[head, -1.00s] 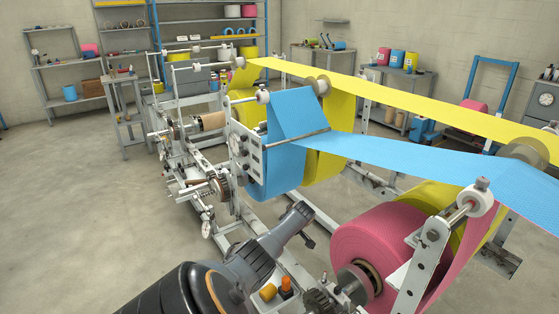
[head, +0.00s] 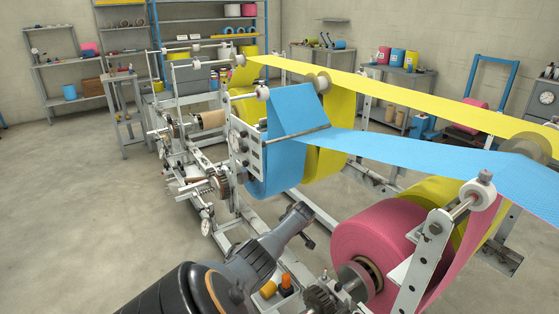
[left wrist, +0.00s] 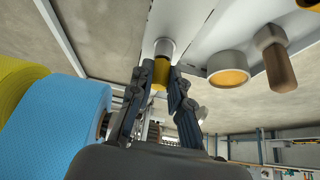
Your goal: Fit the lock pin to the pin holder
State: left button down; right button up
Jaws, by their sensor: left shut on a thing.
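My left gripper (head: 303,211) reaches in from the bottom of the head view, beside the machine frame and left of the pink roll. In the left wrist view its fingers (left wrist: 163,75) are shut around a short yellow cylinder, which I take to be the lock pin (left wrist: 160,79). A silver cylinder (left wrist: 165,48) sits at its far end, against a pale plate (left wrist: 195,22). I cannot tell whether the silver part belongs to the pin or to the pin holder. In the head view the held part is hardly visible. My right gripper is out of view.
Near the pale plate are a round yellow-faced fitting (left wrist: 229,70) and a brown-ended peg (left wrist: 277,60). The blue roll (left wrist: 60,120) is left of the fingers. Open floor (head: 90,220) lies left.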

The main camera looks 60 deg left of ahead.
pick_arm(q)
jog(key=shift+f, duration=0.15)
dwell(0.6)
jog(key=c, duration=1.2)
grip_release()
jog(key=v, duration=1.2)
jog(key=shift+s+f, duration=0.1)
